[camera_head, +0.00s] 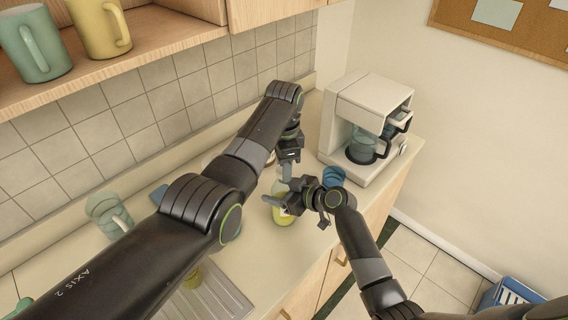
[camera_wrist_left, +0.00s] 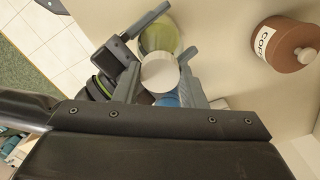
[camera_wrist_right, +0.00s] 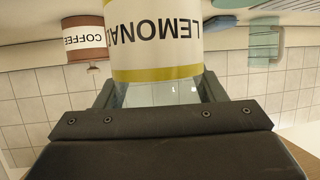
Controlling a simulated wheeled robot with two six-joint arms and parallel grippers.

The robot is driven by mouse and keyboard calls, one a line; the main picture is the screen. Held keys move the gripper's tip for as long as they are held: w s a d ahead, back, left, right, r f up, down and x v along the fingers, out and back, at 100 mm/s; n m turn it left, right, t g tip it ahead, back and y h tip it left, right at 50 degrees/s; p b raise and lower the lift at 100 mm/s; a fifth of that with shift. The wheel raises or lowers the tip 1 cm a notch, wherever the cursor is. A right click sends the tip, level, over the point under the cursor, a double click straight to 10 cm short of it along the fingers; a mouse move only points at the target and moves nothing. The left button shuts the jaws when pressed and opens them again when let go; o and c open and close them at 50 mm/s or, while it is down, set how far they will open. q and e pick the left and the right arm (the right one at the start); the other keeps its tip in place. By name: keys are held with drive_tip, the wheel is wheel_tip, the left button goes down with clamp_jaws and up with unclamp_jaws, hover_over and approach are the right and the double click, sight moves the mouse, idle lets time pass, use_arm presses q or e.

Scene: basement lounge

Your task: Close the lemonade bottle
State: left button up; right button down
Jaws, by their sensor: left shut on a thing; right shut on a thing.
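The lemonade bottle (camera_head: 283,215) stands on the counter with yellow-green liquid inside. In the right wrist view its white and yellow label (camera_wrist_right: 155,40) fills the upper middle. My right gripper (camera_head: 290,197) is shut around the bottle, and the clear part of it shows between the fingers. My left gripper (camera_head: 286,178) is above the bottle, pointing down. In the left wrist view it is shut on a round white cap (camera_wrist_left: 160,76), with the bottle (camera_wrist_left: 158,36) partly behind it. I cannot tell whether the cap touches the bottle's mouth, which is hidden.
A coffee maker (camera_head: 350,115) stands at the counter's right end, with a blue container (camera_head: 333,176) before it. A brown coffee jar (camera_wrist_left: 284,40) stands near the bottle. A glass mug (camera_head: 107,213) stands left, by the sink drainer (camera_head: 215,296). Mugs sit on the shelf above.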

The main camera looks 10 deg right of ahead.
use_arm(q)
drive_tip(key=m, duration=0.4)
drive_tip(key=o, duration=1.1)
drive_tip(key=shift+o, duration=0.2)
wheel_tip(320, 180, up, 12)
use_arm(e)
drive_tip(key=shift+c, duration=1.2)
unclamp_jaws()
drive_tip(key=shift+s+d, duration=0.1)
